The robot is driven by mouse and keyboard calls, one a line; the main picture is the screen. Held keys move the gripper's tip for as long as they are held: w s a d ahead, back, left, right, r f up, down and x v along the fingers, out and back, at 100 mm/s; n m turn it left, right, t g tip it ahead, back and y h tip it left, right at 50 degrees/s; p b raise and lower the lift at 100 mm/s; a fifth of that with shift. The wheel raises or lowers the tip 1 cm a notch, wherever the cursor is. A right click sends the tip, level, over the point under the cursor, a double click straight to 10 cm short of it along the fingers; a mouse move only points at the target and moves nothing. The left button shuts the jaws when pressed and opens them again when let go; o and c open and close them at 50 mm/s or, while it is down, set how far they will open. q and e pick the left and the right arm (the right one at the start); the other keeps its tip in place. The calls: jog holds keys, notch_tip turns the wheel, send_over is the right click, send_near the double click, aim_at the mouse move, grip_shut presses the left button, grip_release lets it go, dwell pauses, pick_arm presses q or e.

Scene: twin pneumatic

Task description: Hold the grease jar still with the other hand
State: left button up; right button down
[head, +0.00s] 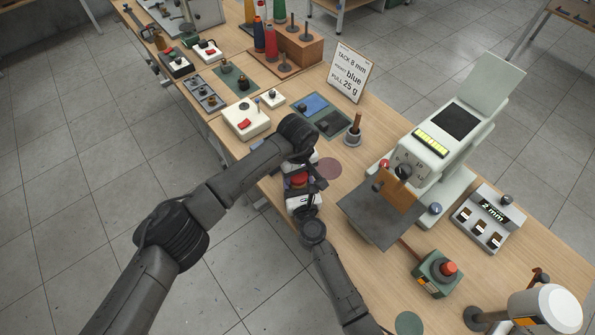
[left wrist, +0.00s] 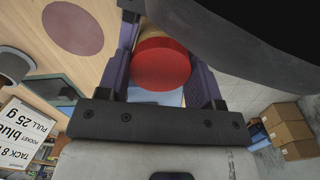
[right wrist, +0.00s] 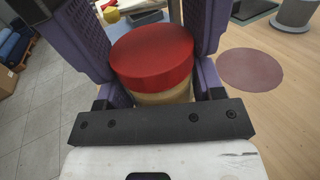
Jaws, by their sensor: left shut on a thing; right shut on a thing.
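The grease jar (head: 299,180), with a red lid and tan body, is between my two grippers near the bench's front edge in the head view. Its lid (left wrist: 162,66) shows between the purple fingers of my left gripper (left wrist: 163,60). In the right wrist view the jar (right wrist: 153,58) sits between the fingers of my right gripper (right wrist: 150,50). Both grippers are shut on the jar from opposite sides, left from farther along the bench, right from nearer. In the head view the grippers hide most of the jar. I cannot tell the exact contact heights.
A dull red disc (head: 328,169) marks the bench beside the jar. A machine with a flat grey plate (head: 381,218) stands to the right. A white switch box (head: 246,119), a small pot with a brown handle (head: 353,133) and a sign (head: 348,74) stand farther back.

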pick_arm(q)
jog(key=n, duration=0.5)
jog(key=o, duration=1)
jog(key=shift+r, duration=0.1)
jog(key=shift+r, duration=2)
jog(key=shift+c, duration=0.2)
jog(key=shift+t, duration=0.3)
jog(key=r, duration=0.2)
jog(key=w+r, duration=0.1)
jog(key=r, duration=0.1)
jog(key=shift+w, duration=0.15)
jog(key=shift+c, duration=0.2)
jog(key=m, duration=0.2)
jog(key=s+m, duration=0.1)
jog(key=m, duration=0.1)
jog(key=shift+d+f, duration=0.1)
jog(key=shift+d, duration=0.05)
jog(key=shift+f+m, duration=0.1)
jog(key=shift+m, duration=1)
jog(key=shift+f, duration=3.9)
